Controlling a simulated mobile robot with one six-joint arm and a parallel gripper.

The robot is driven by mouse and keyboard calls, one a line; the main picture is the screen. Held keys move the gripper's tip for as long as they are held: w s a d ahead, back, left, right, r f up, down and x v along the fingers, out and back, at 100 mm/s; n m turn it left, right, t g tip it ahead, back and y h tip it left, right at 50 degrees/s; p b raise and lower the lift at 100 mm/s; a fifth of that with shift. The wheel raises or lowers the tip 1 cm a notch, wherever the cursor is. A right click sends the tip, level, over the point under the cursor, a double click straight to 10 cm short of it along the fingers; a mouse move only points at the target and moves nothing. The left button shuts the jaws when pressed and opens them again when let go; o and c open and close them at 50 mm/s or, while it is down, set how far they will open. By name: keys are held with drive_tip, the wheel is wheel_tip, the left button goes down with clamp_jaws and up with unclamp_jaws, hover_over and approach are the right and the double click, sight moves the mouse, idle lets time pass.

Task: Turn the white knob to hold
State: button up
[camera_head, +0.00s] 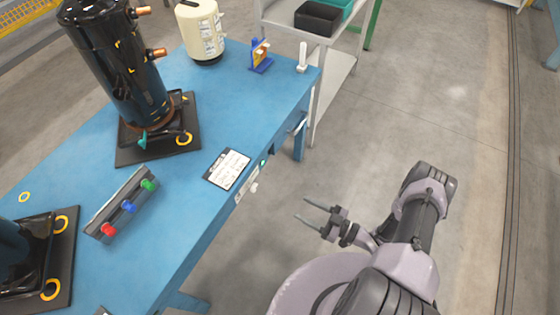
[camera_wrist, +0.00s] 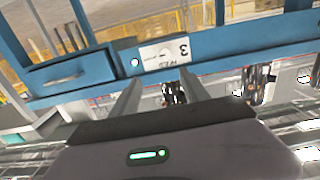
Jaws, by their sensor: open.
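The white knob (camera_head: 254,187) is a small part on the front edge of the blue workbench (camera_head: 205,192), beside a white label plate and below a green light (camera_head: 263,162). In the wrist view a white plate (camera_wrist: 163,53) on the blue edge carries dark, upside-down print and a "3". The knob does not stand out clearly there, so its setting cannot be read. My gripper (camera_head: 304,209) is open and empty, in front of the bench edge and right of the knob, apart from it. In the wrist view its two fingers (camera_wrist: 160,76) point towards the plate.
A black compressor (camera_head: 115,65) stands on a dark base on the bench. A block with red, blue and green parts (camera_head: 126,207) and a printed card (camera_head: 227,169) lie nearer the front edge. A cream canister (camera_head: 203,35) stands at the back.

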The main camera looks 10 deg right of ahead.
sight(256, 188)
drive_tip(key=b+x, duration=0.1)
drive_tip(key=x, duration=0.4)
drive_tip(key=b+x, duration=0.2)
drive_tip(key=x, duration=0.4)
drive_tip(key=s+a+b+x, duration=0.1)
drive_tip(key=x, duration=0.5)
drive_tip(key=shift+w+a+r, duration=0.1)
drive_tip(key=shift+r, duration=0.1)
clamp_jaws()
